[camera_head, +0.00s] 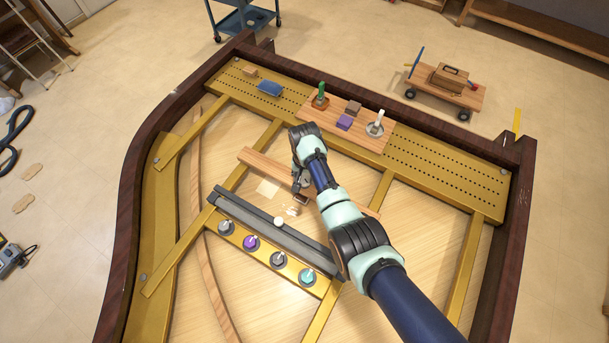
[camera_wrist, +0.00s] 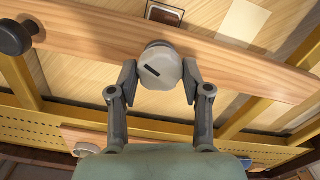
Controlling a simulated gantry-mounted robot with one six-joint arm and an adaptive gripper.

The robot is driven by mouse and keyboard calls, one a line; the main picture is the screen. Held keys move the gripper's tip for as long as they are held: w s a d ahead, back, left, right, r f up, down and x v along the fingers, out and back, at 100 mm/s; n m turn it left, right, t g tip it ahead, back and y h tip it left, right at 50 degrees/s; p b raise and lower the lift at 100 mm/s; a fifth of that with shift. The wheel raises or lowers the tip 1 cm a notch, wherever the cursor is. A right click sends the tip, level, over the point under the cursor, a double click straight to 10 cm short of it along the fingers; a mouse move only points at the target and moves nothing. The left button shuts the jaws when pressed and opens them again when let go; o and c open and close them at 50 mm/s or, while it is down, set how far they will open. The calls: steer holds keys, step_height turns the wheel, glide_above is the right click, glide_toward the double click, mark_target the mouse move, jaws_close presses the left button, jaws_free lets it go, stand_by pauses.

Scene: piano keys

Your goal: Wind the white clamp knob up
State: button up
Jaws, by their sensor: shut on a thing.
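The white clamp knob (camera_wrist: 162,70) shows in the wrist view as a pale grey-white round knob with a dark slot mark on its face. It sits at a wooden bar (camera_wrist: 235,65), between the two fingertips of my gripper (camera_wrist: 160,84). The fingers are shut on its sides. In the head view my gripper (camera_head: 299,184) is low over the middle of the same wooden bar (camera_head: 257,163), and I cannot make out the knob there. The slot mark runs diagonally. How far the knob stands off the bar is unclear.
A black knob (camera_wrist: 14,38) is on the bar at the left in the wrist view. A dark rail (camera_head: 270,227) and several coloured knobs on a gold strip lie in front. A board (camera_head: 383,145) with small items stands behind. A dark wooden rim (camera_head: 126,220) surrounds the frame.

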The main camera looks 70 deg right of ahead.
steer(key=n, duration=0.5)
steer(key=shift+n+p, duration=0.3)
steer(key=n, duration=0.5)
steer(key=shift+n, duration=0.3)
steer(key=n, duration=0.5)
steer(key=shift+p, duration=0.3)
steer(key=n, duration=0.5)
steer(key=shift+n, duration=0.4)
steer(key=o, duration=1.2)
steer(key=shift+c, duration=0.2)
